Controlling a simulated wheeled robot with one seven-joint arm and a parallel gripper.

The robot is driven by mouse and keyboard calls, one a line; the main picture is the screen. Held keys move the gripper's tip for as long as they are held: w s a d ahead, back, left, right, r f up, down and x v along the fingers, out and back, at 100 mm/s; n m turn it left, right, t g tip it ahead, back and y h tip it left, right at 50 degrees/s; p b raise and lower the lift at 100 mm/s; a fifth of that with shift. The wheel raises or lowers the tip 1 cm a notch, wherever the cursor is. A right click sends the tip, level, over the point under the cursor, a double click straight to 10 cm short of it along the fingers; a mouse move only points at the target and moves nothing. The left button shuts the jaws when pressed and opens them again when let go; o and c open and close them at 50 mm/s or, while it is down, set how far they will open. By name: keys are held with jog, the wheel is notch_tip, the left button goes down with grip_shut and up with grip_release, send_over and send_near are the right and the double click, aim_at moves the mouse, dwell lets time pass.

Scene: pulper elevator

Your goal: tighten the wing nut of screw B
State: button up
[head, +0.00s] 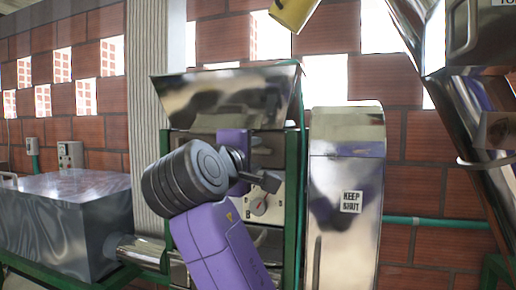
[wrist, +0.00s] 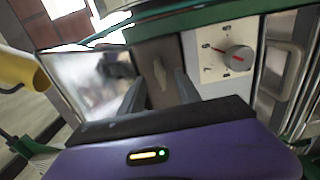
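In the wrist view, a small pale wing-shaped piece (wrist: 160,73), likely a wing nut, stands on a grey-brown plate of the machine. No letter is readable, so I cannot tell whether it belongs to screw B. My gripper (wrist: 160,82) is open, with its two dark fingers apart on the left and right of this piece in the picture. I cannot tell whether either finger touches it. In the head view, my gripper (head: 263,182) is in front of the machine below the metal hopper, and my arm hides part of the machine's front. The wing-shaped piece cannot be made out there.
A white panel with a round grey knob (wrist: 238,57) and red pointer is right of the fingers. In the head view, a shiny cover (head: 345,245) labelled "KEEP SHUT" stands right of the green frame. A metal hopper (head: 228,92) is above, and a metal box (head: 65,215) is at left.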

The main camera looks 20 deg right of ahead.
aim_at(259, 153)
jog(key=shift+p+x, duration=0.4)
jog(key=shift+x, duration=1.3)
grip_shut()
